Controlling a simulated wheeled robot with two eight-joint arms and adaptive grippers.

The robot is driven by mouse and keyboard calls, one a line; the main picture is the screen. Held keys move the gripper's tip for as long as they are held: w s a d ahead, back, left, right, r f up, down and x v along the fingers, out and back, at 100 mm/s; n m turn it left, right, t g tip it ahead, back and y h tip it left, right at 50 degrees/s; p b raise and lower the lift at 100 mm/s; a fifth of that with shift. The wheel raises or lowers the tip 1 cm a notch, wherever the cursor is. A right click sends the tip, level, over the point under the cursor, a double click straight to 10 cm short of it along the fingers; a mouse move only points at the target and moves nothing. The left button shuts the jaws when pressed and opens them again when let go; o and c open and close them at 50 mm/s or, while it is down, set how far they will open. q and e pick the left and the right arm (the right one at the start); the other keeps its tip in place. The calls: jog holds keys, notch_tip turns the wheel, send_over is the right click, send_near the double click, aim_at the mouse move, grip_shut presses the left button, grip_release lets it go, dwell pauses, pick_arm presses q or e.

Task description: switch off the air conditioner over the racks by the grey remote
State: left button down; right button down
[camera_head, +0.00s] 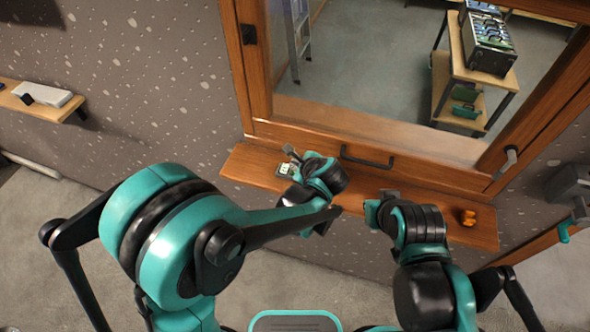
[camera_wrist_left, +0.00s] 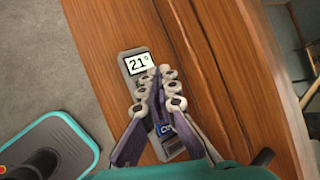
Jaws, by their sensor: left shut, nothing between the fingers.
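The grey remote (camera_wrist_left: 128,57) lies on the wooden sill, its lit screen reading 21° in the left wrist view. A blue patch with partly hidden letters shows lower on it, between my fingers. In the head view the remote (camera_head: 285,169) sits near the sill's left end, partly covered by my left gripper (camera_head: 291,153). My left gripper (camera_wrist_left: 160,74) is shut and empty over the remote, its tips just below the screen; I cannot tell if they touch it. My right gripper (camera_head: 388,194) is at the sill's middle, its fingers unclear. The air conditioner is not in view.
The sill (camera_head: 247,167) runs below a wood-framed window with a black handle (camera_head: 367,161). Behind the glass are a rack with equipment (camera_head: 490,60) and a ladder (camera_head: 297,35). A small orange object (camera_head: 468,217) is at the sill's right end. A shelf (camera_head: 50,107) is at left.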

pick_arm(q)
jog(key=shift+f, duration=0.1)
dwell(0.7)
jog(key=shift+f+b, duration=0.35)
jog(key=shift+b, duration=0.15)
jog(key=shift+f+b, duration=0.3)
jog(key=shift+b, duration=0.05)
dwell(0.4)
jog(key=shift+r, duration=0.1)
jog(key=shift+r+p, duration=0.5)
jog(key=shift+r, duration=0.15)
jog(key=shift+r, duration=0.1)
notch_tip(320, 180, up, 5)
jog(key=p, duration=0.3)
jog(key=shift+p, duration=0.3)
jog(key=shift+a, duration=0.1)
dwell(0.7)
